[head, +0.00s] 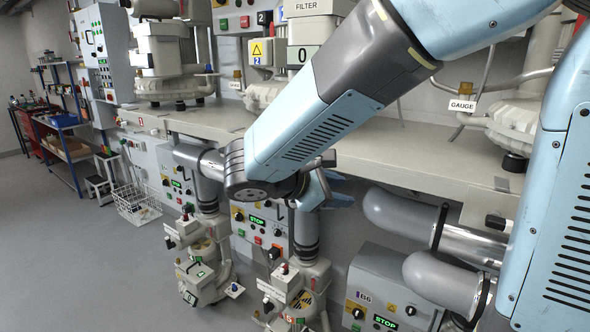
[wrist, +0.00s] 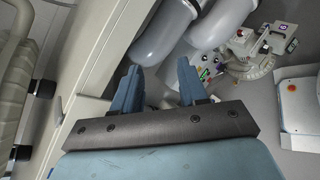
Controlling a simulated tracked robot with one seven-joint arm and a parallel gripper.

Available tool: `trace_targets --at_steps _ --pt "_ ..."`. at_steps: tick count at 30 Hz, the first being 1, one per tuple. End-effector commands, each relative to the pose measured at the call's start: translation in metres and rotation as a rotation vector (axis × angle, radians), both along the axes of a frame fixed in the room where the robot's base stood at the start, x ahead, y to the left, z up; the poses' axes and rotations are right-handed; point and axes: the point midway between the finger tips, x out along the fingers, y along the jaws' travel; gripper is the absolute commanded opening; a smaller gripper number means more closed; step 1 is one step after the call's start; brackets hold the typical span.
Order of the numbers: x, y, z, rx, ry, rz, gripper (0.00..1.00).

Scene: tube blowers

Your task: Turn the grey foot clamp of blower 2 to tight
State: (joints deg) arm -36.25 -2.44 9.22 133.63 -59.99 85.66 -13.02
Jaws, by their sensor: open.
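A blue 2 plate (head: 256,60) under a yellow warning sign marks blower 2 (head: 262,95) on the long bench (head: 425,160) in the head view. My arm hides much of this blower and its feet. In the wrist view a small grey lever-like piece (wrist: 58,108) stands at the bench near a blower's dark feet. I cannot tell whether it is the grey foot clamp, or its setting. My gripper's blue fingers (head: 335,190) are by the bench's front edge in the head view. In the wrist view my gripper (wrist: 157,88) is open and empty, beside the bench edge.
Thick grey pipes (head: 400,215) stick out below the bench at right. Control boxes and valves, including a STOP panel (head: 385,321), stand under it. A GAUGE tag (head: 461,106) hangs above the bench. A wire basket (head: 137,205) is at left.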

Motion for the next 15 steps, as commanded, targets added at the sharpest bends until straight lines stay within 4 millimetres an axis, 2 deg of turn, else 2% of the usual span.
trace_targets --at_steps 1,3,9,12,15 --pt "0.007 0.02 -0.002 -0.069 0.006 0.064 0.43" --pt "0.014 0.046 -0.001 -0.165 0.0 0.149 0.43" --pt "0.024 0.118 -0.003 -0.38 -0.039 0.349 0.43" --pt "0.024 0.143 -0.004 -0.444 -0.061 0.413 0.43" --pt "0.023 0.158 -0.005 -0.482 -0.076 0.45 0.43"
